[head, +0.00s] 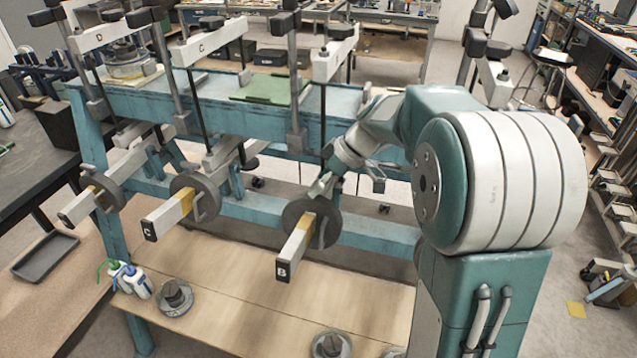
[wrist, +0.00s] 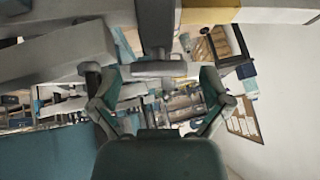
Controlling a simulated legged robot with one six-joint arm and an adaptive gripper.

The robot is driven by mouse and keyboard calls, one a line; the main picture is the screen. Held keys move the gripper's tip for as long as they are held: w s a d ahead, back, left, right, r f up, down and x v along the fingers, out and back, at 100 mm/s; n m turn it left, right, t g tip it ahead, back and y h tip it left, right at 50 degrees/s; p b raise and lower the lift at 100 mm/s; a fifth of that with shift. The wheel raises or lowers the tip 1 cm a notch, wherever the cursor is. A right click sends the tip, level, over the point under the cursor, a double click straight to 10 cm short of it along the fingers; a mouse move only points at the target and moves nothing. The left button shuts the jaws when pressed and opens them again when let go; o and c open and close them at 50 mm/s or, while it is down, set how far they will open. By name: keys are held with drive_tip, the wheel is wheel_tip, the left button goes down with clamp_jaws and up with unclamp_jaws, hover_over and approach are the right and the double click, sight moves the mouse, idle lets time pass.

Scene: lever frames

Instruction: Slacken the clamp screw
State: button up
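My gripper (head: 322,186) is just behind the round grey weight disc (head: 312,222) on the lever marked B (head: 296,250) in the head view. In the wrist view my gripper (wrist: 150,76) has its two fingers wide apart. A dark post ending in a grey crossbar (wrist: 158,68) lies between the fingers; it looks like the clamp screw's handle. A gap seems to remain on both sides of the crossbar. In the head view my arm and the disc leave the clamp screw hard to make out.
Lever C (head: 165,218) and another lever (head: 82,207) stick out to the left, each with a disc. The teal frame (head: 230,110) carries upright posts. Loose weights (head: 175,297) and bottles (head: 137,280) stand on the wooden board (head: 240,300) below.

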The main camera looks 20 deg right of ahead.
drive_tip(key=v, duration=1.2)
idle(0.4)
drive_tip(key=s+a+f+m+t+h, duration=0.1)
drive_tip(key=s+a+m+h, duration=0.1)
drive_tip(key=s, duration=0.5)
drive_tip(key=s+a+f+m+t+h, duration=0.1)
drive_tip(key=s+a+f+m+h, duration=0.1)
drive_tip(key=s+m, duration=0.3)
drive_tip(key=s+a+f+m+t+h, duration=0.1)
drive_tip(key=s+a+f+m+h, duration=0.1)
drive_tip(key=s, duration=0.8)
drive_tip(key=shift+s+a+m+t+h, duration=0.35)
drive_tip(key=shift+a+m+h, duration=0.15)
drive_tip(key=shift+a+m, duration=0.4)
